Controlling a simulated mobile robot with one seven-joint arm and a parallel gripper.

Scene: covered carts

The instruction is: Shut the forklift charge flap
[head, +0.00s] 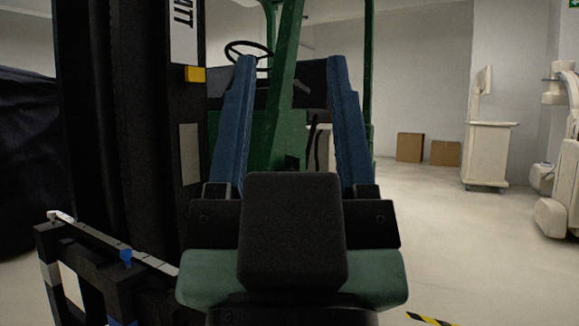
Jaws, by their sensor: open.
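The forklift stands ahead of me, with a black mast (125,130) on the left, a green frame post (287,70) and a steering wheel (248,49) behind. My gripper (291,62) reaches toward it from the bottom centre. Its two blue fingers are wide apart with nothing held between them. The green post and part of the green body show between the fingers. A small pale panel with dark strips (321,146) shows beside the right finger. I cannot tell whether it is the charge flap. I cannot make out the flap for certain; my gripper hides part of the forklift.
A black frame with a pale bar (106,240) juts out at lower left, near my gripper. A dark covered shape (25,160) stands at far left. Boxes (410,147), a white cabinet (490,155) and a white machine (558,150) stand right. Floor there is open.

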